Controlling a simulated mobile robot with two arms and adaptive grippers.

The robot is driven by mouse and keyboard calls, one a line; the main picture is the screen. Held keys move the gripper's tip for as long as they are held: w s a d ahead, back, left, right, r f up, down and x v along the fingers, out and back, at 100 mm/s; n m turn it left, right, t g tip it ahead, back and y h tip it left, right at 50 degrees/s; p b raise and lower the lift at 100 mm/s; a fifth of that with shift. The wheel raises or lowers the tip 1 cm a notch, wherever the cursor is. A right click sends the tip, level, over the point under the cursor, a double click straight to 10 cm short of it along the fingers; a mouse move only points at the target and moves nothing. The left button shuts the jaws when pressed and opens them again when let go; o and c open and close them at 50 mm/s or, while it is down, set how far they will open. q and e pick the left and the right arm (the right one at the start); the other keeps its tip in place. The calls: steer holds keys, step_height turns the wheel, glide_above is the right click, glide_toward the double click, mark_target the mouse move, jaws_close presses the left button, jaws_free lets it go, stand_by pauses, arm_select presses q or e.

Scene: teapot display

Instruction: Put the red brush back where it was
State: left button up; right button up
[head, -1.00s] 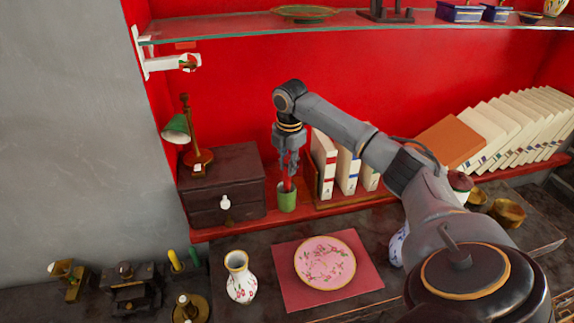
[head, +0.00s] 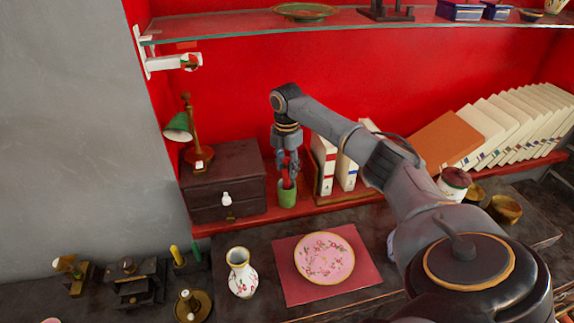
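The red brush (head: 287,183) stands nearly upright with its lower end inside a small green cup (head: 287,196). The cup is on the red shelf, between the dark drawer box and the upright books. My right gripper (head: 288,174) points down just above the cup, its fingers around the upper part of the brush. Red shows between and below the fingers. The fingers are small in this view, and I cannot tell whether they press on the brush. My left gripper is not in view.
A dark drawer box (head: 222,182) with a green lamp (head: 180,127) is left of the cup. White books (head: 346,170) are close on its right. A glass shelf (head: 350,25) runs above. A vase (head: 241,274) and pink plate (head: 325,257) are in front.

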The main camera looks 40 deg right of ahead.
step_height(320, 180, up, 8)
steer(key=shift+f+b, duration=0.1)
steer(key=shift+b, duration=0.9)
steer(key=shift+a+f, duration=0.1)
